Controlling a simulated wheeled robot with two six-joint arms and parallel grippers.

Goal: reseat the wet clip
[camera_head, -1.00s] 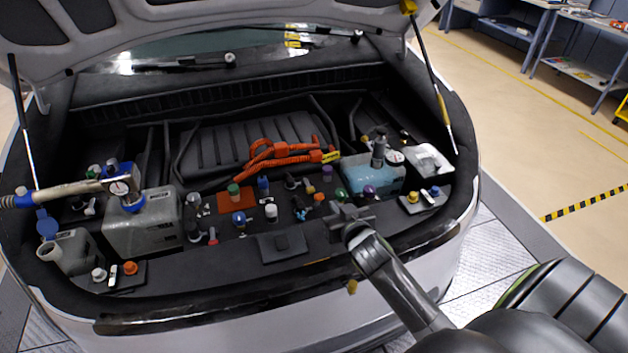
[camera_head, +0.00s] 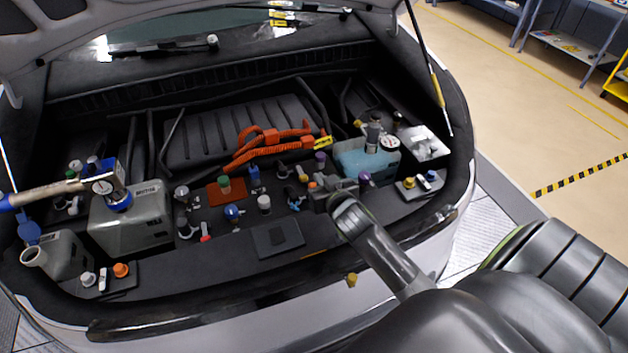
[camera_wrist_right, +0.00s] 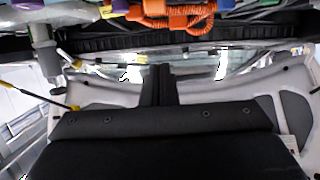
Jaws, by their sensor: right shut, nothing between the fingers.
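I cannot tell which part in the bay is the wet clip. Several small coloured caps and fittings stand in the middle of the engine bay, among them an orange one (camera_head: 313,184), a blue one (camera_head: 233,212) and a white one (camera_head: 264,202). My right gripper (camera_head: 333,194) is shut and empty, just right of the orange fitting, over the front of the bay. Its fingers (camera_wrist_right: 158,85) point away from the camera in the right wrist view. Whether it touches any fitting cannot be told. My left gripper is out of view.
A pale blue reservoir (camera_head: 365,160) stands right of the gripper. Orange cables (camera_head: 270,145) lie behind. A flat black plate (camera_head: 277,238) lies in front. The raised hood (camera_wrist_right: 90,92) shows in the right wrist view.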

